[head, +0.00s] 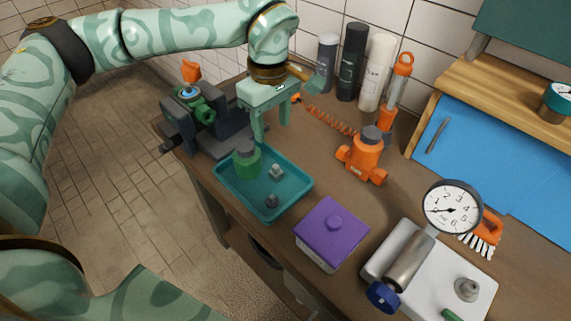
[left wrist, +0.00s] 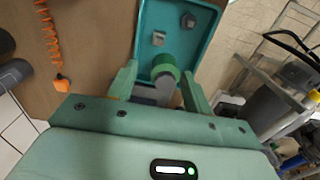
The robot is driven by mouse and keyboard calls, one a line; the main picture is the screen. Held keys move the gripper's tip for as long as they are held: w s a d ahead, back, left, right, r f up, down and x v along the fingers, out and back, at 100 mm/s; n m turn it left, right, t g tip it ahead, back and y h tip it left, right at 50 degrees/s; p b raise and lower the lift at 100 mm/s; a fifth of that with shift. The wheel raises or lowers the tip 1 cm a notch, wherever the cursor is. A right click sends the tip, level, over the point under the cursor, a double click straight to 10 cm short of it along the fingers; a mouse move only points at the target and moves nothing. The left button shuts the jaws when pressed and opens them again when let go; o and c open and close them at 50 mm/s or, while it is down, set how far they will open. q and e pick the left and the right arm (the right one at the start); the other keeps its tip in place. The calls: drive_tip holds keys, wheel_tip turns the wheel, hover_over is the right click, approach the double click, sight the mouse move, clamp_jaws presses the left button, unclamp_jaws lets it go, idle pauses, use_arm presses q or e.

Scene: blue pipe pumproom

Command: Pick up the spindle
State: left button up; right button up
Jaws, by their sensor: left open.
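A green part with a grey cap (head: 247,160) stands at the back-left end of a teal tray (head: 295,197); I cannot tell for certain whether it is the spindle. My left gripper (head: 270,130) is open, pointing down just behind the tray. In the left wrist view, the green part (left wrist: 165,66) shows beyond and between the fingers (left wrist: 158,82), with no clear contact. Two small grey pieces (head: 276,171) lie in the tray. A thin grey rod (head: 437,135) lies on the blue mat (head: 490,160). My right gripper is not in view.
A vice (head: 200,125) holding a green part stands left. An orange valve body (head: 362,157), orange coil (head: 330,120) and upright bottles (head: 352,62) stand right of the gripper.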

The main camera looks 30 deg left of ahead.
use_arm(q)
drive_tip(key=b, duration=0.2)
hover_over(274, 165)
drive_tip(key=f, duration=0.8)
drive_tip(key=shift+s+d+f, duration=0.1)
drive_tip(key=shift+s+f, duration=0.05)
drive_tip(key=shift+s, duration=0.05)
drive_tip(key=shift+f, duration=0.6)
drive_tip(key=f, duration=0.1)
drive_tip(key=f+b, duration=0.1)
drive_tip(key=f, duration=0.3)
drive_tip(key=shift+w+f+b, duration=0.1)
drive_tip(key=shift+w+b, duration=0.15)
drive_tip(key=shift+b, duration=0.1)
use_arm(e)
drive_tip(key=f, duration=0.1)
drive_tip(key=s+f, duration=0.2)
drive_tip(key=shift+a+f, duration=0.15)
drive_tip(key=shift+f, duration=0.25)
use_arm(q)
drive_tip(key=c, duration=1)
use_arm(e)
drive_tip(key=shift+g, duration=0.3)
